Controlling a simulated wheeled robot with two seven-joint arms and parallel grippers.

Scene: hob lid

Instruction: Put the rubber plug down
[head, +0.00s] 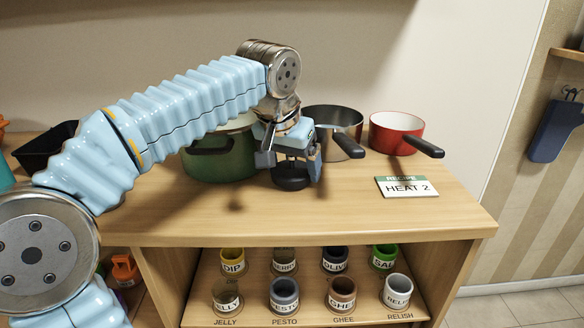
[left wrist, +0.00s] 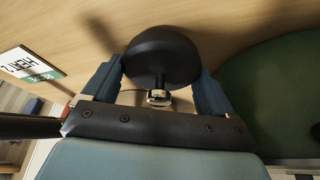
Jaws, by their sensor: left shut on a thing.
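The rubber plug (head: 291,181) is black and round, with a small metal fitting. It hangs at the tips of my left gripper (head: 292,164), low over the wooden counter top, in front of the saucepans. I cannot tell whether it touches the wood. In the left wrist view the plug (left wrist: 160,57) sits between the two blue fingers of my left gripper (left wrist: 158,92), which is shut on it. My right gripper is not in view.
A green pot (head: 222,163) stands close left of the gripper. A steel saucepan (head: 334,122) and a red saucepan (head: 396,131) stand behind and to the right. A recipe card reading HEAT 2 (head: 407,188) lies at right. The front counter is clear. Labelled jars fill the shelf below.

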